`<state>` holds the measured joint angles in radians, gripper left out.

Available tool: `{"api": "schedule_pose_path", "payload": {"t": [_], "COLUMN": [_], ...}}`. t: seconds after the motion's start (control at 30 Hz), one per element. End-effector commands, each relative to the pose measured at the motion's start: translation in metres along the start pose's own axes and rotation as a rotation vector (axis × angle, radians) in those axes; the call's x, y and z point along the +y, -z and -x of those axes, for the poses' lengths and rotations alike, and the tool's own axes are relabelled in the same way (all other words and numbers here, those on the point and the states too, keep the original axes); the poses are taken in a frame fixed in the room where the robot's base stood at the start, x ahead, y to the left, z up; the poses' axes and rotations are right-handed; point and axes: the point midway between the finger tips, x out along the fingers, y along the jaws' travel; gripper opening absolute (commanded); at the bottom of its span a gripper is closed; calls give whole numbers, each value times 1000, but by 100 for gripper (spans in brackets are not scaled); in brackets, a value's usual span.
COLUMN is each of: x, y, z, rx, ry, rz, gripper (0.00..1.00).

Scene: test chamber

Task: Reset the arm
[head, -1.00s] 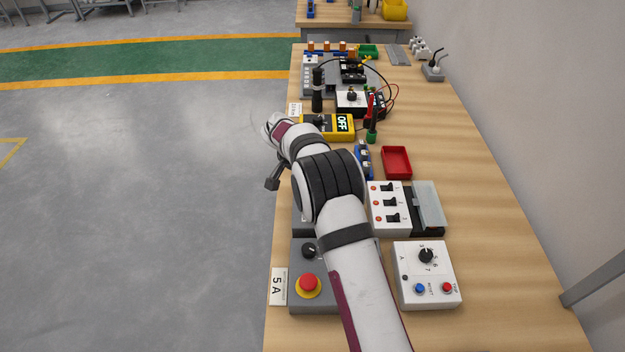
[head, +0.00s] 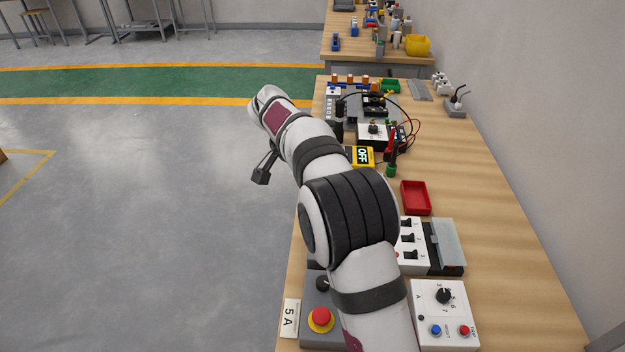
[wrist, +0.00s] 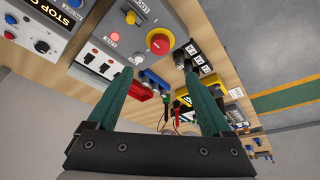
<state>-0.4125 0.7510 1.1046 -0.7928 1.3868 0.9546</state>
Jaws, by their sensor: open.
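My arm reaches forward over the left edge of the wooden bench (head: 490,230) in the head view. The gripper is hard to make out there, as the arm's end points away from the camera. In the wrist view my gripper (wrist: 162,95) shows two green fingers set wide apart, with nothing held between them. Beyond the fingers are the bench's devices, including a control box with a red emergency button (wrist: 160,41).
A white dial box (head: 444,315), a three-switch box (head: 413,245), a red tray (head: 416,198) and a yellow multimeter (head: 362,157) stand on the bench. A wall runs along the right. Open floor (head: 130,220) lies to the left.

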Motion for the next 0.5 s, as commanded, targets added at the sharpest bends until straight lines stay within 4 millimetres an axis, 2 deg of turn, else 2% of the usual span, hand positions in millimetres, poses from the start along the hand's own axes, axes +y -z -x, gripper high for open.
{"api": "schedule_pose_path", "payload": {"t": [0.13, 0.5], "x": [0, 0], "y": [0, 0], "z": [10, 10], "rx": [-1, -1], "ry": [0, 0], "rz": [0, 0], "gripper": [84, 84]}}
